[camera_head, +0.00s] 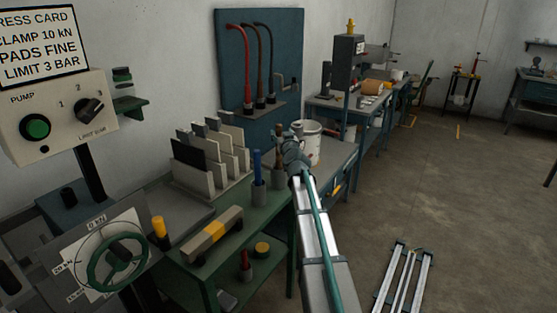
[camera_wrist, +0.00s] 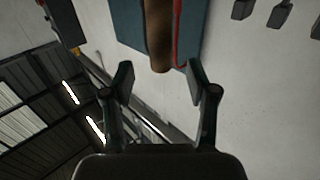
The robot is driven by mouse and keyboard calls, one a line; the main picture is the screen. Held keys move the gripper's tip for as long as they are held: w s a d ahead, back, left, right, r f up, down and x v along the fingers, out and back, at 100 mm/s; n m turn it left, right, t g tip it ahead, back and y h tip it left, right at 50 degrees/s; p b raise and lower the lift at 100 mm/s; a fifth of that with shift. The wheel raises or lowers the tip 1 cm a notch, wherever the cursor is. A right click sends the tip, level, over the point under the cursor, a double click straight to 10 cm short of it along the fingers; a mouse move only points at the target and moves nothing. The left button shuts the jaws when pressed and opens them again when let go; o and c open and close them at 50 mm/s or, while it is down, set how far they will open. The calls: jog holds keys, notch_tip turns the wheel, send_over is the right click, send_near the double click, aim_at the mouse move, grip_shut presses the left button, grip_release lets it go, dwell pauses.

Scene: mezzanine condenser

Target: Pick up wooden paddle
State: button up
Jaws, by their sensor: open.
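The wooden paddle (camera_head: 279,144) appears as a thin brown piece standing upright in a grey cup (camera_head: 278,179) on the green bench. My gripper (camera_head: 291,145) is just right of it in the head view, partly hidden by my own arm. In the wrist view, a brown rounded end (camera_wrist: 158,35), apparently the paddle's, points toward my gripper (camera_wrist: 159,80). The fingers are open on either side of its line, with the end at about fingertip level. No contact shows. Its lower part is out of the wrist view.
A cup with a blue tool (camera_head: 257,166) stands just left. A white bucket (camera_head: 307,143) is close behind my gripper. A rack of upright plates (camera_head: 210,160) is further left. A blue panel (camera_head: 262,60) with hoses rises behind. The floor to the right is mostly open.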

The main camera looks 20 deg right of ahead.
aim_at(280, 129)
jog(key=p+x, duration=0.1)
jog(key=x, duration=0.3)
jog(key=shift+w+r+p, duration=0.1)
jog(key=shift+r+p, duration=0.15)
jog(key=shift+p, duration=0.15)
jog(key=shift+w+f, duration=0.1)
jog(key=shift+w, duration=0.45)
jog(key=shift+c, duration=0.3)
grip_shut()
